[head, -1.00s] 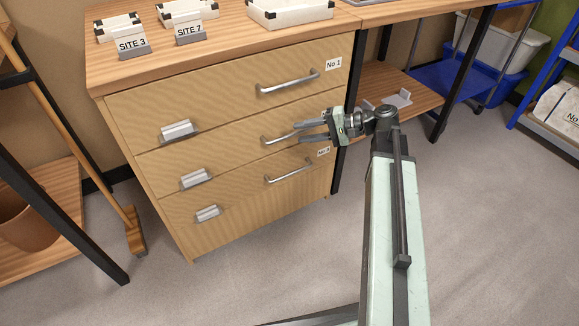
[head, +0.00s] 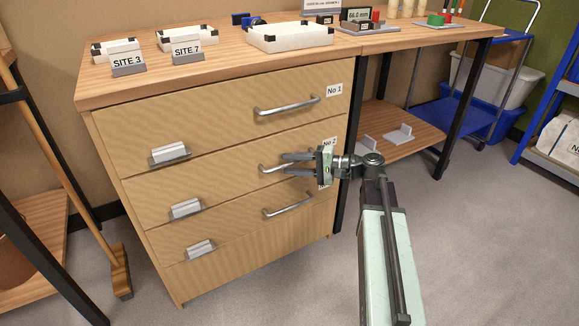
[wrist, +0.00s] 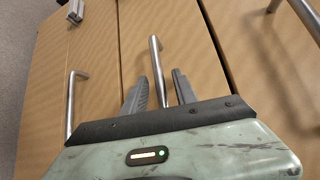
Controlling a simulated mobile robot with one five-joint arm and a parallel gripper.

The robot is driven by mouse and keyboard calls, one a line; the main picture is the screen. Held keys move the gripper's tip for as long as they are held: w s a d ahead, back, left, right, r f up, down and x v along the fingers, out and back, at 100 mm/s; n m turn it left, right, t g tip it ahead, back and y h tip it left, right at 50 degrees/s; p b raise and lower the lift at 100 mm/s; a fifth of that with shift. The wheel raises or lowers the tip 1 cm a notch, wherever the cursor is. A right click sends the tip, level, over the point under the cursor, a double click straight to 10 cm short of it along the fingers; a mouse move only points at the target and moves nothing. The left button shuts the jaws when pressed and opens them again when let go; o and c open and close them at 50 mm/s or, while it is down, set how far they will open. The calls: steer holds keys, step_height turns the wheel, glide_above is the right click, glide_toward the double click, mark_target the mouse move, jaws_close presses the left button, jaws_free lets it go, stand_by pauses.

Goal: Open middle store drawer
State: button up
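The store cabinet has three stacked wooden drawers with bar handles. The middle drawer (head: 225,185) looks closed, flush with the others. Its metal handle (head: 266,168) is partly hidden by my gripper (head: 286,163), which reaches it from the right at the handle's right part. In the wrist view, my gripper (wrist: 159,90) is open, and the middle handle (wrist: 157,62) runs between its two dark fingers with a gap on each side.
The top drawer handle (head: 288,106) is above my gripper and the bottom drawer handle (head: 288,205) is just below. White trays (head: 290,37) stand on the cabinet top. A black table leg (head: 347,185) stands right of the drawers. Grey floor in front is clear.

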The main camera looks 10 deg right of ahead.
steer(key=shift+a, duration=0.15)
jaws_close()
stand_by(1.3)
